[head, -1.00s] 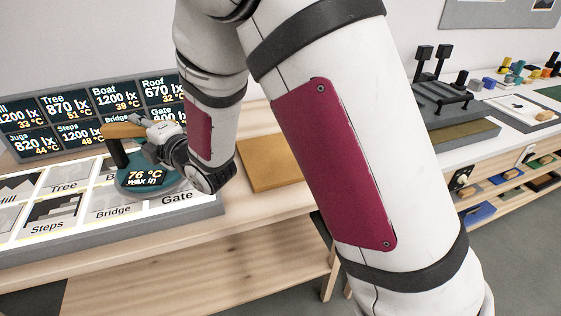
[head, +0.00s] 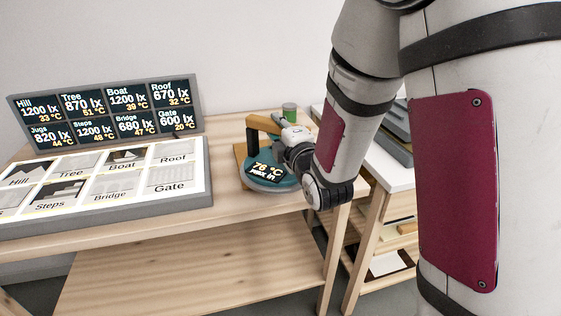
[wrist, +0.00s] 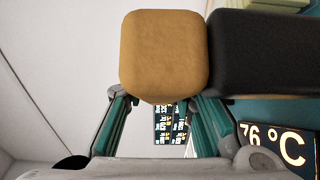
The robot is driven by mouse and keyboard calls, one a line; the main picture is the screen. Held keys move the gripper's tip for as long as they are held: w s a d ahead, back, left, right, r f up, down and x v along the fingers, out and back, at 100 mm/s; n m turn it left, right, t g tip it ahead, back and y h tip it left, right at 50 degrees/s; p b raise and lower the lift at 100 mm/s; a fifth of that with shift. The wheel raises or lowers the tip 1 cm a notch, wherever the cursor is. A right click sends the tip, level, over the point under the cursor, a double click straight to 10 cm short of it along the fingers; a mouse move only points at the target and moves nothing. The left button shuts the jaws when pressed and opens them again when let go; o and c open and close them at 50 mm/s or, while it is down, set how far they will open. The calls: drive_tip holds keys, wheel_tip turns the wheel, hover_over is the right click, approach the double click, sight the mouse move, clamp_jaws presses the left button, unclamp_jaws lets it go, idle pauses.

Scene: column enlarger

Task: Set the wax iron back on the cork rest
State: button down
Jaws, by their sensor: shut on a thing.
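The wax iron (head: 272,185) has a round teal body, a dark post, a tan handle and a display reading 76 °C, wax in. My gripper (head: 280,126) is shut on its handle. In the wrist view the handle's tan end (wrist: 165,55) sits between the fingers of my gripper (wrist: 163,97), beside the dark post. The cork rest (head: 239,153) is a flat tan board on the bench; only a strip shows at the iron's left, the rest is hidden behind the iron. I cannot tell whether the iron touches it or hangs just above.
A lit panel of picture tiles (head: 205,205) lies left of the iron, with a tilted readout board (head: 100,82) behind it. Bare bench (head: 225,205) lies between panel and iron. A white-topped table (head: 392,170) stands at the right.

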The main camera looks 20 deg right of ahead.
drive_tip(key=shift+s+d+r, duration=0.1)
drive_tip(key=shift+s+d, duration=0.05)
drive_tip(key=shift+d, duration=0.35)
drive_tip(key=w+d+f, duration=0.1)
drive_tip(key=w+f, duration=0.1)
drive_tip(key=w, duration=0.6)
drive_tip(key=w+d+f, duration=0.1)
drive_tip(key=w+f, duration=0.2)
drive_tip(key=w, duration=0.4)
drive_tip(key=shift+w, duration=0.35)
drive_tip(key=shift+f, duration=0.15)
drive_tip(key=c, duration=1.4)
unclamp_jaws()
drive_tip(key=shift+f, duration=0.15)
drive_tip(key=shift+c, duration=0.2)
drive_tip(key=shift+o, duration=0.6)
